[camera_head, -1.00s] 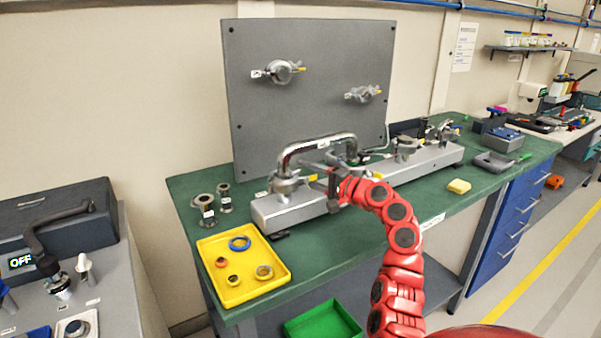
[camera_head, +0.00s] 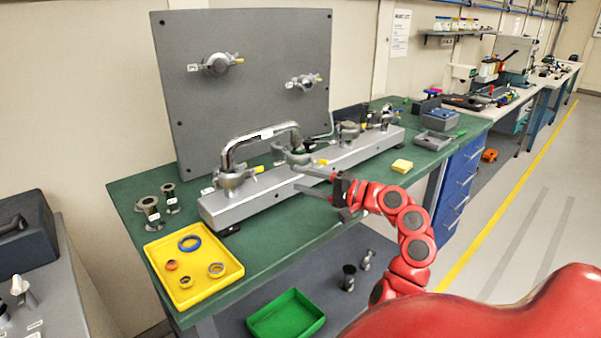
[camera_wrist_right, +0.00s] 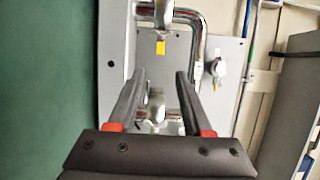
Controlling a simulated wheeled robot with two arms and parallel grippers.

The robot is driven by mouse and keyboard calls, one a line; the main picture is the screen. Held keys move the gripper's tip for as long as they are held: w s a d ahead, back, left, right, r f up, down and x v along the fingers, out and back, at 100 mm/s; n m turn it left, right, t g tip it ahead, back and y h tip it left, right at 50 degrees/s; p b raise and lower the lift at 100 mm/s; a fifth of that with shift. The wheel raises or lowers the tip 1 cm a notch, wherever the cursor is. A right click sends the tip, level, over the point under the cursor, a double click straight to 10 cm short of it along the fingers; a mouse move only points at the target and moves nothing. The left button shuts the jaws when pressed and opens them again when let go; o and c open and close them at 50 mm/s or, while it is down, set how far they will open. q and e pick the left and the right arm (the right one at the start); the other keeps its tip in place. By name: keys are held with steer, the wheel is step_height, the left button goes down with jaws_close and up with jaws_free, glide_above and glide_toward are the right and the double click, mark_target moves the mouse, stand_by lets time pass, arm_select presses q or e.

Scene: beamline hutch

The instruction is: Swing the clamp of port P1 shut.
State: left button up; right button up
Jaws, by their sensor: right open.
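A grey manifold bar (camera_head: 270,191) lies on the green bench with several ports along its top. A bent chrome pipe (camera_head: 262,134) joins two of them. The left-end port carries a metal clamp (camera_head: 232,180) with a yellow tab (camera_head: 258,169); the other pipe end has a clamp (camera_head: 299,157) with a yellow tab (camera_head: 322,162). Port labels are too small to read, so I cannot tell which is P1. My right gripper (camera_head: 301,178) is open and empty in front of the bar, apart from the clamps. My left gripper is out of view.
A grey upright panel (camera_head: 250,90) with two clamped ports stands behind the bar. A yellow tray (camera_head: 205,290) with several rings sits at the front left. Small flanged fittings (camera_head: 151,207) stand behind it. A yellow block (camera_head: 402,166) lies to the right. A green bin (camera_head: 287,318) is below.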

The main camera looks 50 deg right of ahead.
steer(key=shift+d+p, duration=0.1)
steer(key=shift+p, duration=0.2)
steer(key=c, duration=0.4)
steer(key=h+p, duration=0.1)
steer(key=d+h+p, duration=0.1)
steer(key=h+p, duration=0.1)
steer(key=shift+s+d+f+n+t, duration=0.2)
steer(key=shift+s+n+t, duration=0.1)
steer(key=shift+s, duration=0.05)
jaws_close()
steer(key=s+a+n+g+h+p, duration=0.1)
steer(key=s+a+n+h+p, duration=0.2)
steer(key=a+n+h+p, duration=0.6)
steer(key=n+y+b, duration=0.2)
steer(key=b, duration=0.1)
glide_toward(260, 170)
steer(key=p+x, duration=0.3)
steer(key=x, duration=0.2)
steer(key=shift+w+d+r, duration=0.2)
steer(key=shift+w, duration=0.05)
steer(key=shift+w+d, duration=0.25)
steer(key=shift+w, duration=0.35)
